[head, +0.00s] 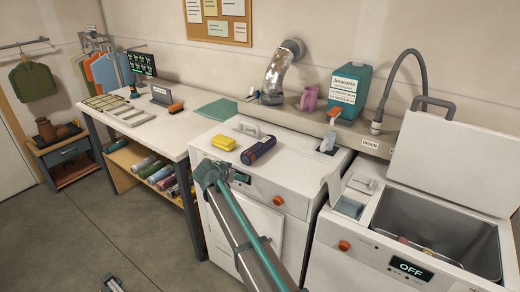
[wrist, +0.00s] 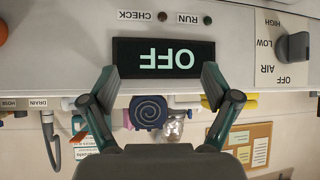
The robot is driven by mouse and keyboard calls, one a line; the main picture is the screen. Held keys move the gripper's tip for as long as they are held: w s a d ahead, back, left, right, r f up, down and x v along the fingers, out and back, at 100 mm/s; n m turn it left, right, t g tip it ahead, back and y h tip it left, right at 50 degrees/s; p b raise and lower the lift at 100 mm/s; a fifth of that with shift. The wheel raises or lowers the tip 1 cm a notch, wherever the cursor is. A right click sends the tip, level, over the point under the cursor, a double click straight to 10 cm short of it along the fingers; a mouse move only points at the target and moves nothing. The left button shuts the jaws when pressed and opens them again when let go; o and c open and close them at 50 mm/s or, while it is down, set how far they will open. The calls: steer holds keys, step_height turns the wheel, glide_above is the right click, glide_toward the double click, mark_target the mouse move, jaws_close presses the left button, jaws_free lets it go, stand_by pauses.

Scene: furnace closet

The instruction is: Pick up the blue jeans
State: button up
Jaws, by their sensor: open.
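A dark blue roll (head: 258,150), which looks like the rolled blue jeans, lies on the white top of the left machine, to the right of a yellow block (head: 223,142). In the wrist view, which is upside down, the roll's spiral end (wrist: 148,111) shows between the finger linkages, beyond the machine's front panel. My gripper (wrist: 158,80) is open and empty, with its fingers either side of the panel's OFF display (wrist: 163,57). In the head view my gripper (head: 209,173) is at the machine's front edge, left of and nearer than the roll. Its fingertips are hard to make out there.
The right machine (head: 346,245) has its lid (head: 450,165) raised and some items inside. A teal jug (head: 347,92), a pink bottle (head: 309,98) and a metal duct (head: 276,75) stand behind the machines. A white-topped table (head: 180,125) adjoins on the left.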

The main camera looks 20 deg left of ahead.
steer(key=m+t+h, duration=0.2)
glide_toward(257, 146)
steer(key=shift+w+a+f+p, duration=0.15)
steer(key=shift+w+a+p, duration=0.05)
steer(key=shift+a+p, duration=0.1)
steer(key=shift+w, duration=0.25)
steer(key=p+x, duration=0.1)
steer(key=x, duration=0.3)
steer(key=shift+w+d+p, duration=0.15)
steer(key=shift+d+p, duration=0.05)
steer(key=shift+p, duration=0.15)
steer(key=p+x, duration=0.3)
steer(key=x, duration=0.2)
steer(key=shift+w+d+f, duration=0.15)
steer(key=shift+d+f, duration=0.1)
steer(key=shift+f, duration=0.25)
steer(key=c, duration=1.5)
steer(key=shift+r, duration=0.15)
